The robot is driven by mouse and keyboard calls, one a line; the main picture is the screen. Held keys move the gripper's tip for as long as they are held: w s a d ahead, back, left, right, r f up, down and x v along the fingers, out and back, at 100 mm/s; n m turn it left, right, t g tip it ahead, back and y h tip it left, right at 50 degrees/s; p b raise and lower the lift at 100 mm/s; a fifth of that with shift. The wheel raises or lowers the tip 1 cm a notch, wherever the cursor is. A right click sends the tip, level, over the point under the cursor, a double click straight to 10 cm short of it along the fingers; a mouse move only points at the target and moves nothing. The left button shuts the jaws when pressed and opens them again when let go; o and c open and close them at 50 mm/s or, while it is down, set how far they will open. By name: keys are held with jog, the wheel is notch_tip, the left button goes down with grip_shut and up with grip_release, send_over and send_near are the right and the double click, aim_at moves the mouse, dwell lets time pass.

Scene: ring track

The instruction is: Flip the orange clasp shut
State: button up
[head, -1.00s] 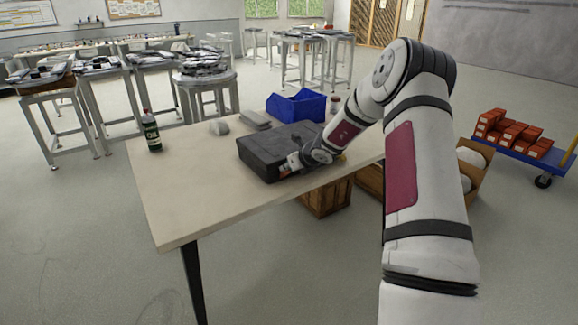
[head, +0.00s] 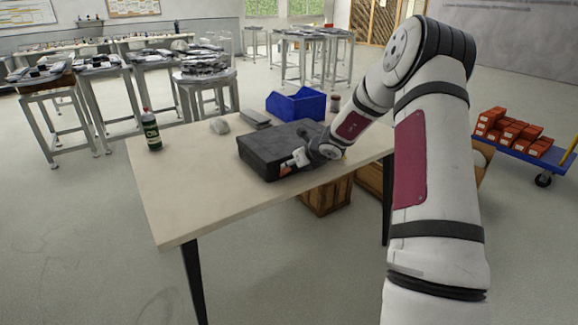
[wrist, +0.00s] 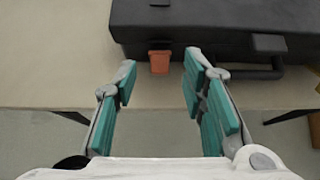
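The black case (head: 262,150) lies closed on the table near its front edge, and its front part and handle fill the top of the wrist view (wrist: 215,25). The orange clasp (wrist: 159,62) juts out from the case's front edge, left of the handle. My gripper (wrist: 160,70) is open and empty, its teal-padded fingers apart with the clasp between their tips in the picture. I cannot tell how far the tips are from the clasp. In the head view my gripper (head: 290,163) is at the case's front side, and the clasp is too small to make out clearly.
The table's front left is clear. A wooden crate (head: 325,197) sits below.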

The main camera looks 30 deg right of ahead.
jog(key=v, duration=0.8)
jog(key=shift+s, duration=0.2)
